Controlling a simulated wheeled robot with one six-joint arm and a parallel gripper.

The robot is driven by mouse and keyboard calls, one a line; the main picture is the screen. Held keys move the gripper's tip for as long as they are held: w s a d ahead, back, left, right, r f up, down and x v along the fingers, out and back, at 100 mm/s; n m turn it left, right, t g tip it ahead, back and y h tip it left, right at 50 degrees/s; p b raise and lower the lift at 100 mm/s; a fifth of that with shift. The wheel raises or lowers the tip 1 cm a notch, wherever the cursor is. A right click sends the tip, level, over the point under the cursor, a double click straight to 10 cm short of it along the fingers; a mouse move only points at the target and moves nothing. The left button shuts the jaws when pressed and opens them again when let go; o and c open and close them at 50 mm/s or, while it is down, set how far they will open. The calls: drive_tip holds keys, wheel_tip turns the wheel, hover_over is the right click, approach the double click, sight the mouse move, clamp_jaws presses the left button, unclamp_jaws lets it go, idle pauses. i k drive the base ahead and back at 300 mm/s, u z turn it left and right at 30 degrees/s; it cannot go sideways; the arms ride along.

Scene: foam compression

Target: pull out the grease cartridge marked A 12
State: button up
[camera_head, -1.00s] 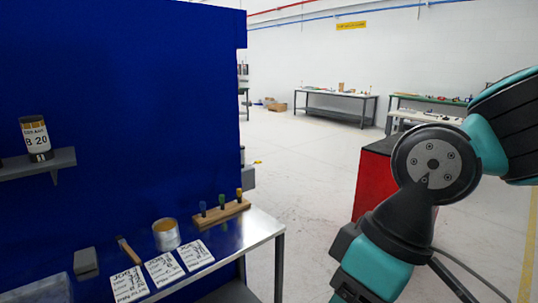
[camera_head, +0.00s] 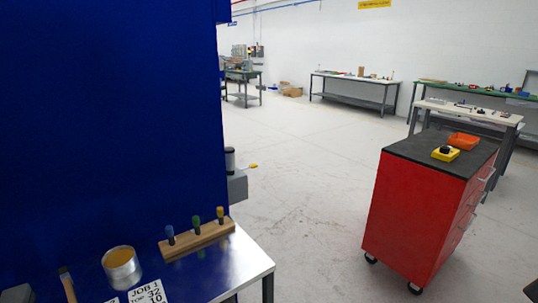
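No cartridge marked A 12 can be made out in the current view. A dark and light cylinder (camera_head: 230,161) shows past the right edge of the blue panel, on a grey bracket; no marking on it can be read. My gripper is not in view, and neither is most of my arm.
A blue panel (camera_head: 110,110) fills the left. A metal bench (camera_head: 238,262) holds a tin (camera_head: 122,267), a wooden tool block (camera_head: 200,240) and a job card (camera_head: 148,293). A red cabinet (camera_head: 412,215) stands right. The floor (camera_head: 310,190) between is clear.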

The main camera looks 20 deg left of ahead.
sight(230, 151)
drive_tip(key=u, duration=0.05)
drive_tip(key=i, duration=0.75)
drive_tip(key=u, duration=0.85)
drive_tip(key=i, duration=0.5)
drive_tip(key=z, duration=1.25)
drive_tip(key=i, duration=1.8)
drive_tip(key=u, duration=1.2)
